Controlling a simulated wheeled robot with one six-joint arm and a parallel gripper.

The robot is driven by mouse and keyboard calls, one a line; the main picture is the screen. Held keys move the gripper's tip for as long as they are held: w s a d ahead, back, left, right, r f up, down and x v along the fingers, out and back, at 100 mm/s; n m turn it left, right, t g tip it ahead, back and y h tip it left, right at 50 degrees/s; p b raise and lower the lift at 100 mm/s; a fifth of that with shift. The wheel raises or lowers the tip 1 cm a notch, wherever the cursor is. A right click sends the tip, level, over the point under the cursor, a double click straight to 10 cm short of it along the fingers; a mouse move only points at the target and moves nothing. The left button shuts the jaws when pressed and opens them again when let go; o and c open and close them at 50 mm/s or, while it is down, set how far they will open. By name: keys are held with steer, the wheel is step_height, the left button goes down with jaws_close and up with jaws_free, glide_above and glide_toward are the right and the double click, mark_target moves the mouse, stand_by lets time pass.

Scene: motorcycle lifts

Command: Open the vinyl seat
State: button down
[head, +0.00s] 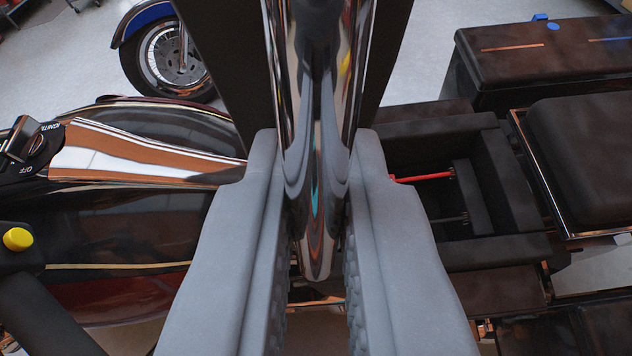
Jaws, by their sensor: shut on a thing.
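The vinyl seat (222,70) appears as a dark upright slab behind and above my gripper, its top cut off by the picture edge. A curved chrome piece (318,110), which looks like trim on the seat's edge, runs down between the fingers. My gripper (317,190) has two grey fingers shut on this piece. An open dark compartment (525,195) of the motorcycle shows to the right of the fingers. The fingers hide most of the chrome's sides and the middle of the motorcycle; the seat's hinge is not visible.
The dark tank (120,235) with a chrome and copper panel lies left, beside an ignition dial (36,145) and yellow cap (18,239). A red rod (425,177) crosses the compartment. A rear seat pad (590,150) and dark case (545,55) stand right. Another motorcycle's wheel (175,60) is behind.

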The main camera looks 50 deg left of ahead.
steer(key=shift+s+a+r, duration=0.1)
steer(key=shift+s+a, duration=0.25)
steer(key=shift+a, duration=0.1)
stand_by(0.3)
steer(key=c, duration=1.5)
jaws_free()
steer(key=shift+s+r, duration=0.1)
steer(key=shift+v, duration=8.6)
